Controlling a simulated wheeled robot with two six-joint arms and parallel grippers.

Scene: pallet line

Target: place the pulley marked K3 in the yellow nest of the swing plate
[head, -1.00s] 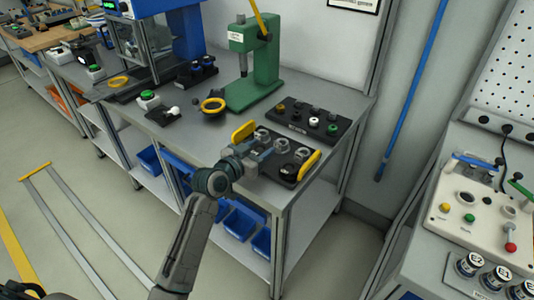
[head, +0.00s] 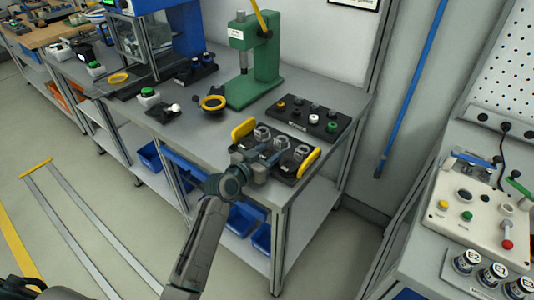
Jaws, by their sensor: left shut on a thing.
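My left gripper (head: 277,155) is over the front of a black tray (head: 303,174) with yellow end handles. It is shut on a grey metal pulley, mostly hidden by the jaws; I cannot read its mark or tell whether it is clear of the tray. Other grey pulleys (head: 262,133) stand in the tray behind the jaws. The swing plate (head: 213,112) is dark, with a yellow ring-shaped nest (head: 213,102) that looks empty, left of the green press (head: 254,60). My right gripper is not in view.
A black rack (head: 308,118) with small coloured parts lies behind the tray. A green push button (head: 147,93) and a small black fixture (head: 164,113) sit left of the swing plate. Another yellow ring (head: 118,78) lies farther left. The bench between tray and swing plate is clear.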

